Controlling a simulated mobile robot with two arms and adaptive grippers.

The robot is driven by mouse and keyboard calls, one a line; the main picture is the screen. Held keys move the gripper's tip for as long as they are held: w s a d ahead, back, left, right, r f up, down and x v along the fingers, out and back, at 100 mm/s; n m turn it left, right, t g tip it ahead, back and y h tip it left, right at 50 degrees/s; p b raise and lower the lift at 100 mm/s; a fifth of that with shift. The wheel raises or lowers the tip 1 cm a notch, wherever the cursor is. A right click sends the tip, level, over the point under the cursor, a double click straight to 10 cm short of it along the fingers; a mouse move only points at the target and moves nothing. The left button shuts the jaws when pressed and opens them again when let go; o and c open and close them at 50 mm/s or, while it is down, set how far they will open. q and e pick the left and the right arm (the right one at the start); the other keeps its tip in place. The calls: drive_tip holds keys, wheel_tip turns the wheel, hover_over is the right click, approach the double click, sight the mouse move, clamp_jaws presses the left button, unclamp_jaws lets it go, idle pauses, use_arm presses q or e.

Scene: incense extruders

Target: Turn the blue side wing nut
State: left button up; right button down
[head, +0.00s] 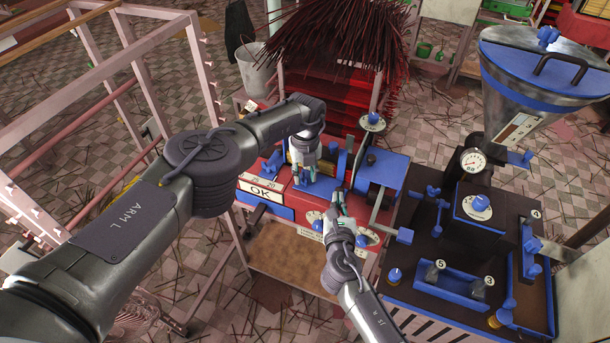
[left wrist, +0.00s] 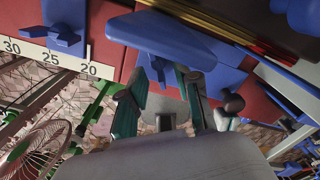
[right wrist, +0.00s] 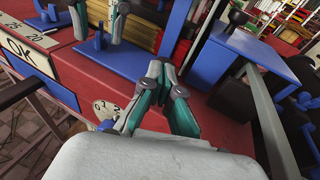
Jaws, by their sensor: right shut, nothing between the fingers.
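In the left wrist view a blue wing nut (left wrist: 60,38) sits on the red machine beside the number scale. My right gripper (right wrist: 163,70) is shut and empty above the machine's red top, right of the left gripper.
A blue box (right wrist: 232,55) stands right of my right gripper. The dark extruder (head: 450,250) with blue knobs and a large hopper (head: 540,70) stands at right. Bundled dark sticks (head: 335,35) hang behind.

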use_arm(q)
drive_tip(key=shift+f, duration=0.35)
clamp_jaws()
